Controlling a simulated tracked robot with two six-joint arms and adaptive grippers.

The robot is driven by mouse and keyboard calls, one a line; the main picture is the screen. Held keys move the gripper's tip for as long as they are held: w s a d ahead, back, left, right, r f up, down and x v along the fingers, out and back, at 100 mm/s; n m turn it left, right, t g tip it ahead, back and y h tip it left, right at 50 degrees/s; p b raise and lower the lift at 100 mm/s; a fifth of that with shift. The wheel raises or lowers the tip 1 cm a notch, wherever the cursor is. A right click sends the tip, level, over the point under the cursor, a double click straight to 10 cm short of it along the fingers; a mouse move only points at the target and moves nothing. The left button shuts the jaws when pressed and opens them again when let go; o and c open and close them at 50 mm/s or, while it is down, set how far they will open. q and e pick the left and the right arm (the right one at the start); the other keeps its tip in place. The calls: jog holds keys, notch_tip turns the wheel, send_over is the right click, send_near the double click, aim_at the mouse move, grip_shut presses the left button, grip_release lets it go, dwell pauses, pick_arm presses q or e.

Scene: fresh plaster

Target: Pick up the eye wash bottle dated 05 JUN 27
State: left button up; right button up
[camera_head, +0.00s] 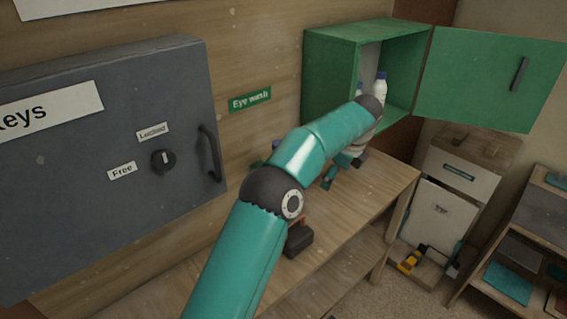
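A white bottle (380,88) with a blue cap stands in the open green cabinet (335,72). A second blue cap (359,88) shows beside it, its bottle mostly hidden behind my arm. Another blue top (276,144) peeks out behind my forearm, low by the wall; the rest is hidden. No date is readable on any bottle. My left gripper (338,172) is over the bench below the cabinet, partly hidden behind my wrist; I cannot tell whether it is open or holds anything. My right gripper is not in view.
The green cabinet door (490,80) stands open to the right. A grey key cabinet (110,160) is on the wall at left. A dark object (298,240) sits on the wooden bench (345,215). A shelf unit (515,250) stands at far right.

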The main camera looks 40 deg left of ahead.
pick_arm(q)
jog(key=s+a+r+p, duration=0.1)
jog(key=s+a+r, duration=0.15)
jog(key=r, duration=0.35)
jog(key=s+a+r+m+g+y, duration=0.1)
jog(key=s+r, duration=0.3)
jog(key=r, duration=0.3)
jog(key=s+a+r+p, duration=0.1)
jog(key=s+a+r, duration=0.15)
jog(key=r, duration=0.35)
jog(key=x, duration=0.7)
jog(key=s+b+x, duration=0.1)
jog(key=x, duration=0.3)
jog(key=shift+d+f, duration=0.1)
jog(key=shift+f, duration=0.25)
jog(key=x, duration=0.4)
jog(key=shift+s+f, duration=0.3)
jog(key=shift+s, duration=0.1)
jog(key=shift+w+f, duration=0.1)
jog(key=shift+f, duration=0.2)
jog(key=c, duration=1.5)
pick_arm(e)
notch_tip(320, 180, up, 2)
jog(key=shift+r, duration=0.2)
